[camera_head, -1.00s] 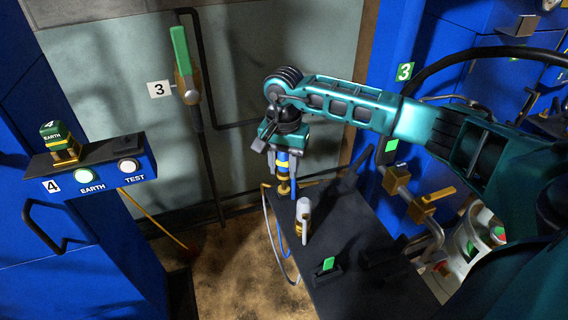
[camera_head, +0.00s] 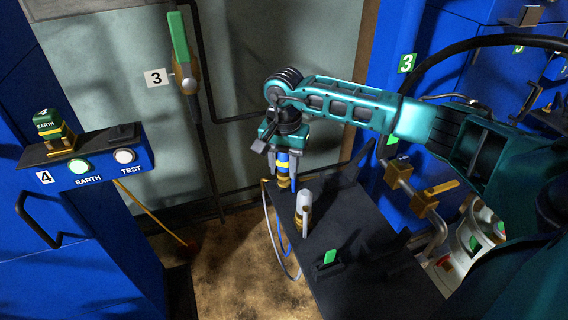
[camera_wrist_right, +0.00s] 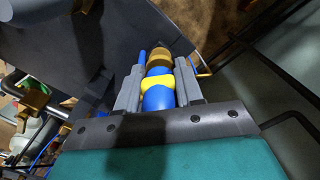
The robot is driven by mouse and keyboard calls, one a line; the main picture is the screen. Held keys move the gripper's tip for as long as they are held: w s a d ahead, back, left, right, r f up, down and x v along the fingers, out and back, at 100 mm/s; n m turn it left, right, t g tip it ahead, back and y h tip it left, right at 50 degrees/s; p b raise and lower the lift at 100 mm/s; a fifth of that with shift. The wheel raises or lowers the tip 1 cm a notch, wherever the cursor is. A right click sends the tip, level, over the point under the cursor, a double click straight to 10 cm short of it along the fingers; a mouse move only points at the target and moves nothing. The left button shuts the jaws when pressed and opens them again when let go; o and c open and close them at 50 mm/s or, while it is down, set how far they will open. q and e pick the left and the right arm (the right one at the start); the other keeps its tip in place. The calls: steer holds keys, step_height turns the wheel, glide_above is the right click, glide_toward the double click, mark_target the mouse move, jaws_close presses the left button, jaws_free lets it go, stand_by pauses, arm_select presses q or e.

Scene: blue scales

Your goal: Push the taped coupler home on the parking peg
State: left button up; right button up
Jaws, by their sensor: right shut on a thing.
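The taped coupler is a blue cylinder with a yellow tape band and a brass end (camera_head: 283,164). It stands about upright at the far left end of the dark bench. My right gripper (camera_head: 283,156) is shut on it from above. In the right wrist view the coupler (camera_wrist_right: 158,85) sits between both grey fingers (camera_wrist_right: 158,88), its brass end pointing away. The parking peg cannot be made out under the coupler, so how far it sits on cannot be told. My left gripper is not in view.
A grey-capped brass fitting (camera_head: 303,207) stands on the dark bench (camera_head: 345,225) close to the coupler. A thin hose (camera_head: 271,235) loops off the bench's left edge. Brass valves (camera_head: 424,203) line the blue cabinet at right. A blue earth/test box (camera_head: 105,168) is at left.

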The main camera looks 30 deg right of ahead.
steer(key=shift+f, duration=0.15)
steer(key=shift+r+p, duration=0.75)
steer(key=shift+r, duration=0.45)
stand_by(1.2)
steer(key=shift+f+b, duration=1.2)
steer(key=o, duration=1.2)
steer(key=shift+c, duration=0.2)
